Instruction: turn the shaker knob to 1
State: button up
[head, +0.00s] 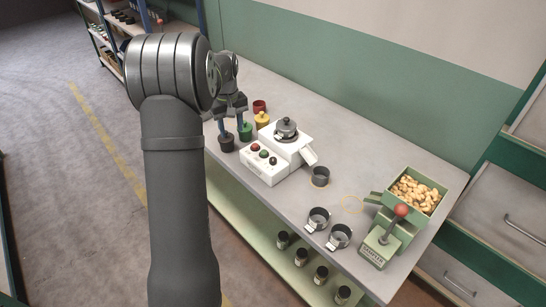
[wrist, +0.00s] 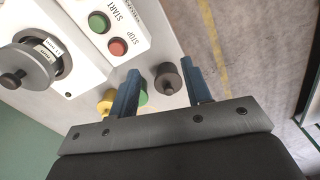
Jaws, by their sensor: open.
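The white shaker (head: 267,176) stands on the bench with a round dark pan on top. Its front panel carries a red button, a green button and a dark knob (head: 273,160); the knob's setting is too small to read. In the wrist view the shaker (wrist: 135,22) shows its green START and red STOP buttons, but its knob is out of frame. My gripper (head: 232,118) is open and empty, left of the shaker, near the black and green knobbed pieces and apart from the knob. Its two blue fingers also show in the wrist view (wrist: 160,68).
Black (head: 227,141), green (head: 246,132), yellow (head: 262,120) and red (head: 259,106) knobbed pieces stand at the bench's far end. A dark cup (head: 320,177) and two ring-shaped cups stand right of the shaker. A green hopper (head: 420,189) of nuts stands at the near right.

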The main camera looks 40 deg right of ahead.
aim_at(273, 159)
jog(key=s+d+r+n, duration=0.3)
jog(key=s+d+r, duration=0.3)
jog(key=s+r, duration=0.5)
jog(key=f, duration=0.6)
jog(key=s+f, duration=0.1)
jog(key=f, duration=1.2)
jog(key=shift+s+d+f, duration=0.2)
jog(key=shift+s+d, duration=0.05)
jog(key=shift+s, duration=0.1)
grip_shut()
